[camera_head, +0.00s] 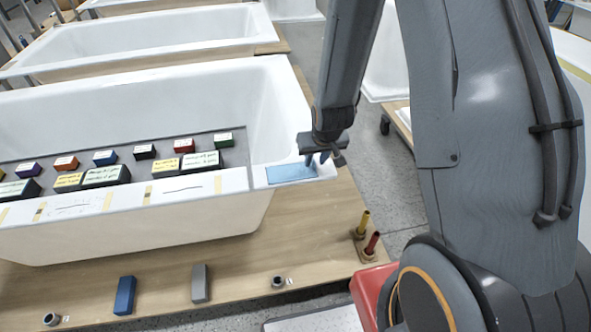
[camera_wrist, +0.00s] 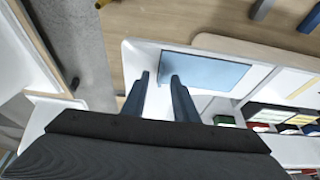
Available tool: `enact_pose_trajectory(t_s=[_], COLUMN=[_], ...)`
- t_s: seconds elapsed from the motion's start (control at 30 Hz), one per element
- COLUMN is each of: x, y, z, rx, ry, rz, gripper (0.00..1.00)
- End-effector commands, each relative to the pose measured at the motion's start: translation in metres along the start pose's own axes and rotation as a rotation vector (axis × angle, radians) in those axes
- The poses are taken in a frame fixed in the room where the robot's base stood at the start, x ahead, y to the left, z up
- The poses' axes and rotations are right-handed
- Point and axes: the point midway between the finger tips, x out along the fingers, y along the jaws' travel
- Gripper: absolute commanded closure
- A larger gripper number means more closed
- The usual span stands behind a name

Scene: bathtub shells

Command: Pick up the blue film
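The blue film (camera_head: 291,173) is a flat, light blue rectangle lying on the white rim at the right corner of the nearest bathtub. In the wrist view the blue film (camera_wrist: 205,71) lies just beyond the fingertips, a little to the right. My gripper (camera_head: 322,159) is over the tub corner, close to the film's right end. I cannot tell whether the fingertips touch the film.
The nearest bathtub (camera_head: 230,200) holds a grey board (camera_head: 235,155) with several coloured blocks. A blue block (camera_head: 125,295) and a grey block (camera_head: 200,284) stand on the wooden platform (camera_head: 310,225) in front. Yellow and red handles (camera_head: 364,222) stand near its right edge.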

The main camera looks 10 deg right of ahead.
Motion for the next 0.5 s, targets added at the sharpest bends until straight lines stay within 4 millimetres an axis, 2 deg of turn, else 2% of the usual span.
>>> enact_pose_trajectory(t_s=[0.27,0.43,0.5], x=[0.0025,0.0024,0.0023], y=[-0.0001,-0.0001,-0.0001], z=[0.0004,0.0004,0.0005], rx=[0.0,0.0,0.0], ry=[-0.001,-0.001,-0.001], rz=[0.0,0.0,0.0], gripper=[0.73,0.99,1.0])
